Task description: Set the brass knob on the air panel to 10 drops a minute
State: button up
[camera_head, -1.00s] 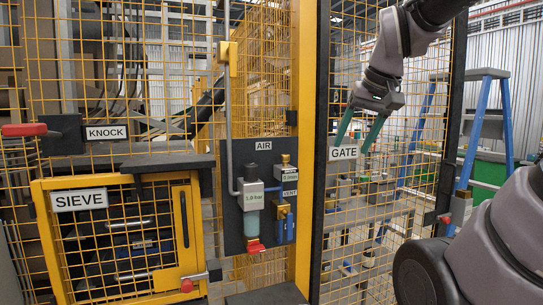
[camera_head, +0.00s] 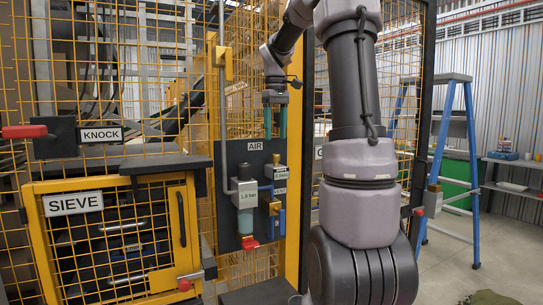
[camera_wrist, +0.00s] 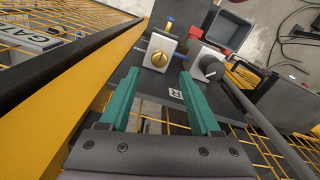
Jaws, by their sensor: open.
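The dark AIR panel (camera_head: 232,165) hangs on the yellow post and mesh fence. The small brass knob (camera_head: 277,158) stands on top of the right-hand pale block (camera_head: 281,173), whose small display I cannot read reliably. In the wrist view the brass knob (camera_wrist: 159,58) is seen from above, with a dark line across its face. My gripper (camera_head: 275,136) points down over the panel, its two teal fingers open. In the wrist view the open fingertips (camera_wrist: 159,74) lie either side of the knob in the picture, apparently short of it and empty.
Left of the knob stands a grey unit reading 1.0 bar (camera_head: 245,192), with a dark top knob (camera_wrist: 208,68). A red piece (camera_head: 249,242) sits below it, and a brass and blue VENT valve (camera_head: 277,208) is below the knob. A blue stepladder (camera_head: 455,150) stands right.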

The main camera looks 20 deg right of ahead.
aim_at(276, 160)
notch_tip(276, 160, down, 8)
jog(key=shift+r, duration=0.2)
jog(key=shift+d, duration=0.1)
grip_shut()
